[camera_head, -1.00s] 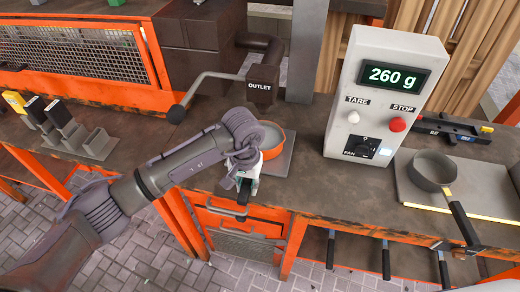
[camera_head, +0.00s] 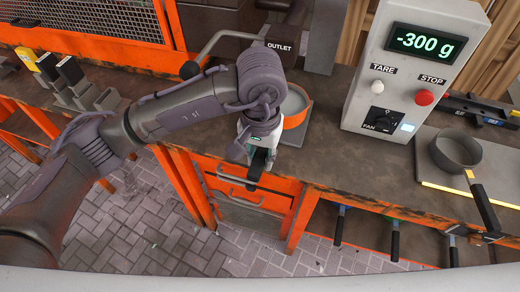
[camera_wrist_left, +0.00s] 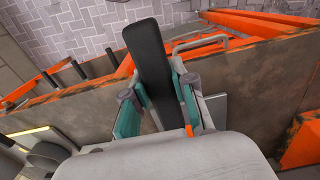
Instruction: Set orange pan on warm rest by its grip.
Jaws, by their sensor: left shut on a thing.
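The orange pan (camera_head: 296,110) is at the bench's front edge below the outlet, with pale grey matter inside. My left gripper (camera_head: 263,140) is shut on its black grip (camera_head: 260,164), which points toward me past the edge. In the left wrist view the teal fingers of the gripper (camera_wrist_left: 160,98) sit on both sides of the black grip (camera_wrist_left: 150,50). A grey plate with a glowing yellow front strip (camera_head: 455,188), perhaps the warm rest, lies at the right. A dark grey pan (camera_head: 455,152) stands on it. My right gripper is not in view.
The scale box (camera_head: 418,75) reads -300 g and stands between the orange pan and the plate. The bench top (camera_head: 350,160) in front of it is clear. An outlet with a lever (camera_head: 215,42) is above the pan. Grey holders (camera_head: 85,90) stand at the left.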

